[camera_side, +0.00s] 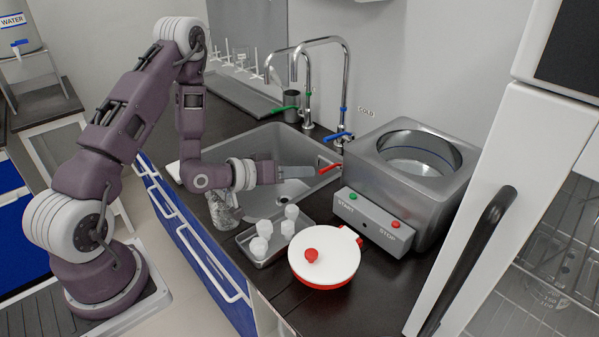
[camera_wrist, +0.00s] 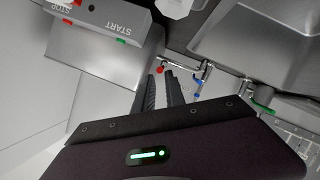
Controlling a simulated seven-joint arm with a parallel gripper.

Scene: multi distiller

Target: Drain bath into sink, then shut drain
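The steel bath (camera_side: 440,185) stands at the right of the counter, with a round opening on top. A red drain lever (camera_side: 329,168) sticks out from its left side toward the grey sink (camera_side: 262,140). My gripper (camera_side: 316,172) reaches level over the sink's near right part, its fingertips just short of or at the red lever's end. In the wrist view, my gripper (camera_wrist: 163,75) has its fingers apart, with the red lever tip (camera_wrist: 160,69) at the gap, just beyond them. I cannot tell the water level or whether the drain is open.
The bath's control box (camera_side: 374,222) has green START and red STOP buttons. Two taps with green (camera_side: 286,109) and blue (camera_side: 337,135) handles stand behind the sink. A tray of white-capped bottles (camera_side: 262,247) and a red pot with white lid (camera_side: 330,258) stand in front.

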